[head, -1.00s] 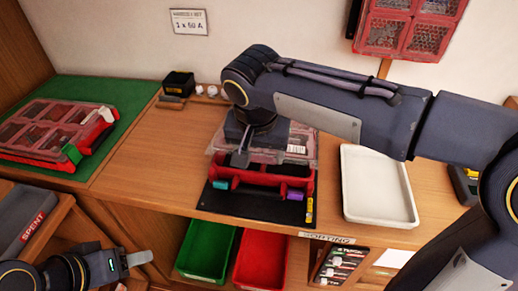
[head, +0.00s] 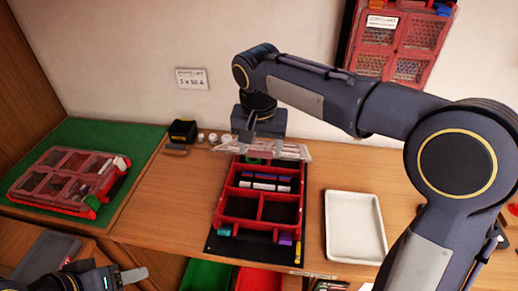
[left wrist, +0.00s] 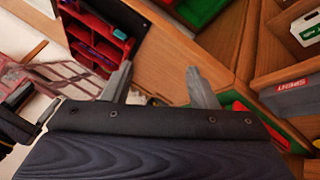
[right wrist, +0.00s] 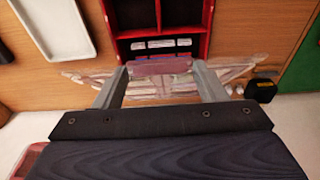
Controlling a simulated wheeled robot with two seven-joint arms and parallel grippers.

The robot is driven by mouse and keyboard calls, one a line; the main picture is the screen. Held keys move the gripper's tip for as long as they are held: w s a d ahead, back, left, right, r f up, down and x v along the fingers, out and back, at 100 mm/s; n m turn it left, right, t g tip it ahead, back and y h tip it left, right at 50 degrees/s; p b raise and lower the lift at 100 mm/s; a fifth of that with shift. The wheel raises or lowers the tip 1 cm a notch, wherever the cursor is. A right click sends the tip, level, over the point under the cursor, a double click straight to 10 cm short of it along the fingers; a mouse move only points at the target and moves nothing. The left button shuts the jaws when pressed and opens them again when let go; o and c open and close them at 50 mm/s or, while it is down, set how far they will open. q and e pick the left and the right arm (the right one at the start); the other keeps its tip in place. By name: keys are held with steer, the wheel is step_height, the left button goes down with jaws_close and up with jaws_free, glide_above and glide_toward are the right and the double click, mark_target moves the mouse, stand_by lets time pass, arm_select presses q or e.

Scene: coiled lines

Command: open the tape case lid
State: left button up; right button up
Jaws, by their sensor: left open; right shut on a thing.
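The tape case (head: 262,190) is an open red tray with compartments in the middle of the bench. White and blue pieces lie in its far compartments and the nearer ones look empty. Its clear lid (head: 292,151) is swung up at the back, seen nearly edge-on; it also shows in the right wrist view (right wrist: 237,72). My right gripper (head: 250,138) is at the raised lid, shut on it, with fingers well apart (right wrist: 158,84). My left gripper (head: 128,277) is open and empty at the bottom left, away from the case; its fingers show in the left wrist view (left wrist: 158,85).
A closed red case (head: 70,178) lies on a green mat (head: 118,133) at left. A white tray (head: 355,226) stands right of the tape case. A black box (head: 183,131) and small white items (head: 212,137) are at the back. A red case (head: 400,40) hangs on the wall.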

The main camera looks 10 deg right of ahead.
stand_by(0.3)
arm_select(q)
steer(key=c, duration=0.4)
steer(key=shift+w+d+f+g, duration=0.1)
steer(key=shift+d+g, duration=0.2)
steer(key=shift+c, duration=1)
steer(key=w+d+n+g+h, duration=0.1)
steer(key=d+g, duration=0.1)
steer(key=w+d+n+g+h, duration=0.1)
steer(key=d+n+h, duration=0.1)
steer(key=d, duration=0.1)
steer(key=w+d+n+g+h, duration=0.1)
steer(key=d+n+g+h, duration=0.1)
steer(key=shift+w+d+f+g, duration=0.1)
steer(key=shift+d+f+g, duration=0.1)
steer(key=shift+d+g, duration=0.1)
jaws_close()
steer(key=w+d+f+n+t+h, duration=0.3)
steer(key=w+d+n+h, duration=0.2)
steer(key=w+n+h, duration=0.55)
steer(key=w+d+f+n+t+h, duration=0.3)
steer(key=w+d+n+h, duration=0.35)
steer(key=n, duration=0.65)
steer(key=w+d+r+y, duration=0.1)
steer(key=w+d+r, duration=0.2)
steer(key=d+r, duration=0.3)
steer(key=shift+w+d, duration=0.25)
steer(key=shift+w, duration=0.05)
